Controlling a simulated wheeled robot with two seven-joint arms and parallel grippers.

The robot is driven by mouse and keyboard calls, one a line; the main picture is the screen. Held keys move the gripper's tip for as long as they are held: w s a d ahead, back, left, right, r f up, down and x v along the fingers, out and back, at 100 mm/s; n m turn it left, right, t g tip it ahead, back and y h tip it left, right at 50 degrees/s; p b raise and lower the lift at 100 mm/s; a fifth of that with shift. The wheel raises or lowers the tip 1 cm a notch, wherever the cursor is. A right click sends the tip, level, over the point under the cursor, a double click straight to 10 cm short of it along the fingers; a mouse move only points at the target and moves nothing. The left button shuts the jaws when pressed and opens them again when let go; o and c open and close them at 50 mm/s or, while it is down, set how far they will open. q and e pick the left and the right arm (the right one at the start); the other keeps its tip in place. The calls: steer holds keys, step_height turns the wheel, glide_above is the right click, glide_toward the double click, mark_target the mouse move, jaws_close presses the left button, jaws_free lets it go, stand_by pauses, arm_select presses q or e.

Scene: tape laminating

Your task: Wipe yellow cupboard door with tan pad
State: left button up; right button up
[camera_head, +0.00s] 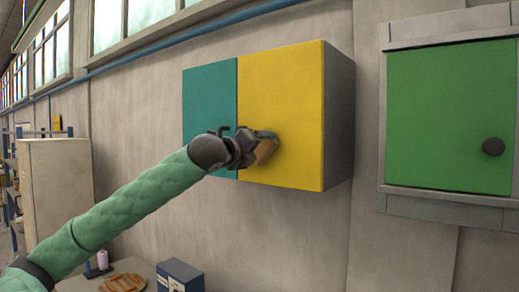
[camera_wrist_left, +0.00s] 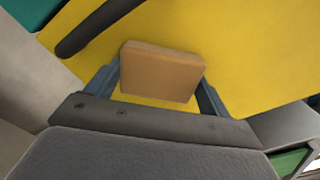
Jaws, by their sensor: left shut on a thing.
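The yellow cupboard door (camera_head: 285,100) is the right-hand door of a wall cupboard and looks shut. It fills most of the left wrist view (camera_wrist_left: 235,45). My left gripper (camera_head: 258,145) is at the lower left part of the yellow door. It is shut on the tan pad (camera_head: 266,151), which sits between the two fingers in the left wrist view (camera_wrist_left: 160,72). The pad is against or very close to the yellow surface; I cannot tell whether it touches. My right gripper is not in view.
A teal door (camera_head: 209,95) adjoins the yellow one on the left, with a dark handle (camera_wrist_left: 95,25) near the seam. A green cupboard (camera_head: 450,115) with a round knob hangs to the right. Below are a blue box (camera_head: 180,275) and a wooden item (camera_head: 123,283) on a table.

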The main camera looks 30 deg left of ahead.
arm_select(q)
steer(key=shift+s, duration=0.1)
steer(key=shift+s+a, duration=0.2)
steer(key=shift+s, duration=2.75)
steer(key=shift+s+a, duration=0.1)
steer(key=shift+s, duration=1.4)
